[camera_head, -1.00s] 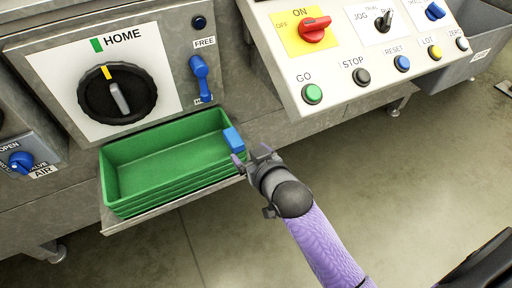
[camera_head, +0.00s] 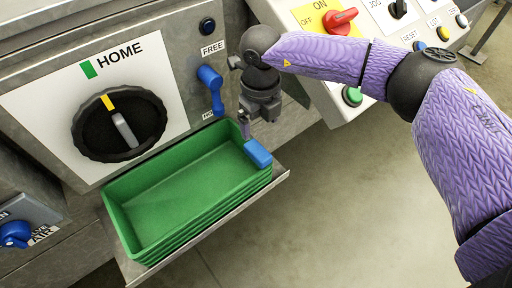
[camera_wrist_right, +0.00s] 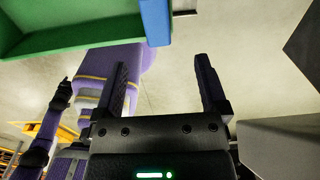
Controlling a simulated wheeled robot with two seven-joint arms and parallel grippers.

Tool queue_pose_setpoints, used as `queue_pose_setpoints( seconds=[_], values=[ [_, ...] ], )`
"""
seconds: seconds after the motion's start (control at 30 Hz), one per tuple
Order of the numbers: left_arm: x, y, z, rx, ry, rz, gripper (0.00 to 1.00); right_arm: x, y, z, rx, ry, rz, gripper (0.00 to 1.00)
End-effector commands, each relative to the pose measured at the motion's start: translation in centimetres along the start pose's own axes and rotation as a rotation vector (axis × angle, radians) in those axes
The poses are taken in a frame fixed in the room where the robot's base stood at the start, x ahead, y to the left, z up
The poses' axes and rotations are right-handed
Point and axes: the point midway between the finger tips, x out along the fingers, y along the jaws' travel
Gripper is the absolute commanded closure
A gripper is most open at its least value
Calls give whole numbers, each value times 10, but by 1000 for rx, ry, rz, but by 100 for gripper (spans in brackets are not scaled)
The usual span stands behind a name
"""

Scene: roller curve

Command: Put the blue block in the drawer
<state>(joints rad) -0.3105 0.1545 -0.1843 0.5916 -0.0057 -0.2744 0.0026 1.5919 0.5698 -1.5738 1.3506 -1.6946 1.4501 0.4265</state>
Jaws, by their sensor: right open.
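The blue block (camera_head: 258,154) sits at the right end of the green drawer tray (camera_head: 150,258), over its rim, tilted along with it; I cannot tell whether it rests on the rim. The tray lies in a pulled-out metal drawer (camera_head: 281,176). My right gripper (camera_head: 245,129) hangs fingers-down just behind the block, near the tray's back right corner. In the wrist view my right gripper (camera_wrist_right: 165,75) is open and empty, and the blue block (camera_wrist_right: 155,22) shows beyond the fingertips, apart from them. My left gripper does not show in the head view.
A black HOME dial (camera_head: 120,125) and a blue FREE lever (camera_head: 211,88) are on the panel behind the tray. A sloped control box (camera_head: 310,62) with a red switch (camera_head: 340,20) stands close behind my right arm. Open floor lies in front of the drawer.

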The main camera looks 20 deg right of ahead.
Motion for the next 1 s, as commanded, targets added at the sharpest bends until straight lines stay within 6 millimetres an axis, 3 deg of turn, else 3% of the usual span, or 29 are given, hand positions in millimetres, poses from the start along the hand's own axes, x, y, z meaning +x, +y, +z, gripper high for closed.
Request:
queue_pose_setpoints(
  seconds=[0.2,0.5,0.73,1.0],
  values=[
    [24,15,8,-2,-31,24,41,45,1,0,-2,7,2,7],
    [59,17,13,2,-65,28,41,100,4,1,-5,7,5,7],
    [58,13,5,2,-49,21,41,97,4,2,-4,0,4,7],
    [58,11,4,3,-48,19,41,97,4,2,-5,0,5,65]
  ],
)
